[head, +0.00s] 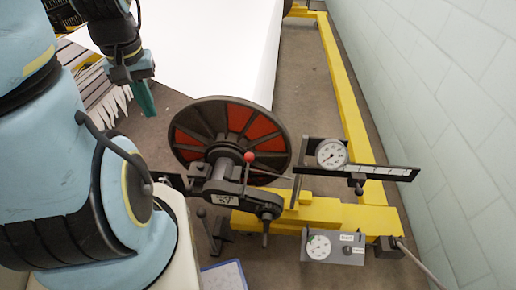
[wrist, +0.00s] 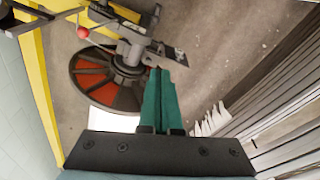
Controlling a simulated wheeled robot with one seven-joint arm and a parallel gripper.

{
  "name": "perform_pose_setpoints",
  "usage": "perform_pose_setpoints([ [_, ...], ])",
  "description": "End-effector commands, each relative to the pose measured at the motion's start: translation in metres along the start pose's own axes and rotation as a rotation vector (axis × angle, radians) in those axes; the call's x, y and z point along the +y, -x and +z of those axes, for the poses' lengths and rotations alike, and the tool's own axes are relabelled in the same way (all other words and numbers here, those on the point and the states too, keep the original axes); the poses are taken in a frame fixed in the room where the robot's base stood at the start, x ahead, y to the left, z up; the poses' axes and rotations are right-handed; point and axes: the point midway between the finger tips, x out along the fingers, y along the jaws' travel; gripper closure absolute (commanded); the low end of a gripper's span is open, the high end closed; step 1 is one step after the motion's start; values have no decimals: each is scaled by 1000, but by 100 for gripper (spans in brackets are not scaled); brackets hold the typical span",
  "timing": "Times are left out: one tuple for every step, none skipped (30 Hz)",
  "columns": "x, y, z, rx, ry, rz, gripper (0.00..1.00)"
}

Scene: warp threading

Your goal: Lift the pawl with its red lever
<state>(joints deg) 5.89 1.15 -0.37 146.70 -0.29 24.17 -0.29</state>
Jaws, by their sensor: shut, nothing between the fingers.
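The red knob (head: 249,157) of the pawl lever stands on a short dark stem above the dark pawl mechanism (head: 222,189), in front of the spoked wheel. In the wrist view the red knob (wrist: 83,32) is at the upper left, beside the grey mechanism (wrist: 132,42). My gripper (head: 148,108) has green fingers, shut with nothing between them. In the head view it is left of and beyond the wheel, well apart from the knob. In the wrist view the fingertips (wrist: 160,70) overlap the mechanism's lower edge; contact cannot be told. The pawl's own tip is not clear.
The black and red wheel (head: 230,138) stands beside a white sheet (head: 205,50). A yellow frame (head: 345,90) runs along the block wall (head: 440,90). A dial gauge (head: 331,153) and a grey box (head: 333,247) sit right. Slats (wrist: 275,100) with white strips lie right in the wrist view.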

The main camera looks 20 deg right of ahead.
Motion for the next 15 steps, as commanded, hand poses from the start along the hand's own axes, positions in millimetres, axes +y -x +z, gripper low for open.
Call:
perform_pose_setpoints([
  [0,0,0,0,0,0,100],
  [0,0,0,0,0,0,100],
  [1,-1,0,-1,-2,0,100],
  [2,-2,-1,-2,-5,0,100],
  [5,-3,-2,-5,-10,0,100],
  [10,-6,-4,-10,-22,-1,100],
  [15,-9,-5,-16,-33,-2,100],
  [22,-12,-7,-23,-48,-3,100],
  [33,-18,-10,-35,-69,-7,100],
  [43,-23,-12,-43,-89,-11,100],
  [55,-28,-14,-54,-109,-16,100],
  [72,-36,-16,-67,-141,-25,100],
  [86,-42,-18,-77,-165,-34,100],
  [100,-48,-18,-86,-188,-45,100],
  [119,-55,-18,-95,-221,-61,100],
])
